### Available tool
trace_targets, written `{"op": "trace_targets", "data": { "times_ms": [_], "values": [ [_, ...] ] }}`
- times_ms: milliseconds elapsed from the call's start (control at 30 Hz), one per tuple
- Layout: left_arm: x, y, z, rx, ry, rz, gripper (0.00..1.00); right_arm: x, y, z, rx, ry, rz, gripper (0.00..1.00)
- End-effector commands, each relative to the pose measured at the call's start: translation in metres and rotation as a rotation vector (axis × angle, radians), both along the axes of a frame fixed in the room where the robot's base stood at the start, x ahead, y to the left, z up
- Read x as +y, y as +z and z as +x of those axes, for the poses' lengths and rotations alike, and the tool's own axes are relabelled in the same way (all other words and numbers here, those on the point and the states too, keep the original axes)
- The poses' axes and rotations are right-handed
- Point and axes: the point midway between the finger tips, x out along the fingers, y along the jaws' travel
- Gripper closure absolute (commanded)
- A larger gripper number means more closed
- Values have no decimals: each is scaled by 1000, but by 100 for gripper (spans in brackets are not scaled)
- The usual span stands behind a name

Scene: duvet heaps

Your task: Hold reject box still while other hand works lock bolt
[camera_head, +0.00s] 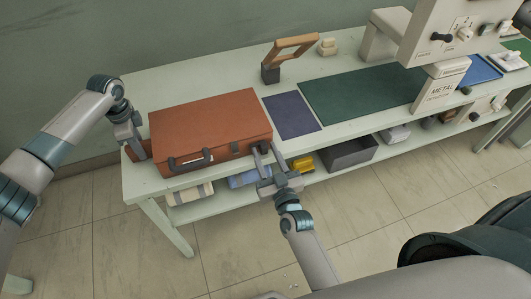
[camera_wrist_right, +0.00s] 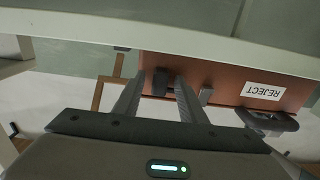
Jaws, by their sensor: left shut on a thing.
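The reject box (camera_head: 210,125), an orange-brown case, lies closed on the left end of the bench. Its white REJECT label (camera_wrist_right: 263,90) appears upside down in the right wrist view, beside a dark handle (camera_wrist_right: 270,121). My left gripper (camera_head: 137,148) is shut on the box at its left end; the exact grip is partly hidden. My right gripper (camera_head: 264,157) is at the box's front right corner. In the right wrist view its fingers (camera_wrist_right: 160,80) are apart, with a small dark fitting (camera_wrist_right: 160,82), apparently the lock bolt, between the tips. I cannot tell whether they touch it.
A dark blue mat (camera_head: 292,112) and a green mat (camera_head: 360,98) lie right of the box. A wooden-handled tool (camera_head: 290,50) stands behind. A machine marked METAL (camera_head: 440,90) is at the right. The lower shelf holds a grey bin (camera_head: 348,153) and a yellow item (camera_head: 303,164).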

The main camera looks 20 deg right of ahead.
Motion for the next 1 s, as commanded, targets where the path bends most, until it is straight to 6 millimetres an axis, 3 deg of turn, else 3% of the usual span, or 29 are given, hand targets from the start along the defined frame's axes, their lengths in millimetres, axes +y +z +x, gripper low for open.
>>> {"op": "trace_targets", "data": {
  "times_ms": [33, 167, 200, 367, 633, 900, 933, 1000],
  "values": [
    [0, 0, 0, 0, 1, 0, 98, 0, 0, 0, 0, 0, 0, 67],
    [0, 0, 0, 0, 1, 0, 98, 0, 0, 0, 0, 0, 0, 98],
    [0, 0, 0, 0, 1, 0, 98, 0, 0, 0, 0, 0, 0, 100],
    [0, 0, 0, 0, 0, 0, 98, 2, 0, 0, 0, 0, 1, 100],
    [-1, 0, 0, 0, 0, -1, 98, 32, -1, 0, 2, 1, 3, 100],
    [-2, 0, 0, 0, -1, -3, 98, 33, -1, -1, 2, 2, 1, 100],
    [-2, 0, 0, 0, -1, -3, 98, 33, -1, -1, 2, 2, 1, 77],
    [-2, 0, 0, 0, -1, -3, 98, 33, -1, 0, 2, 2, 1, 62]
  ]
}}
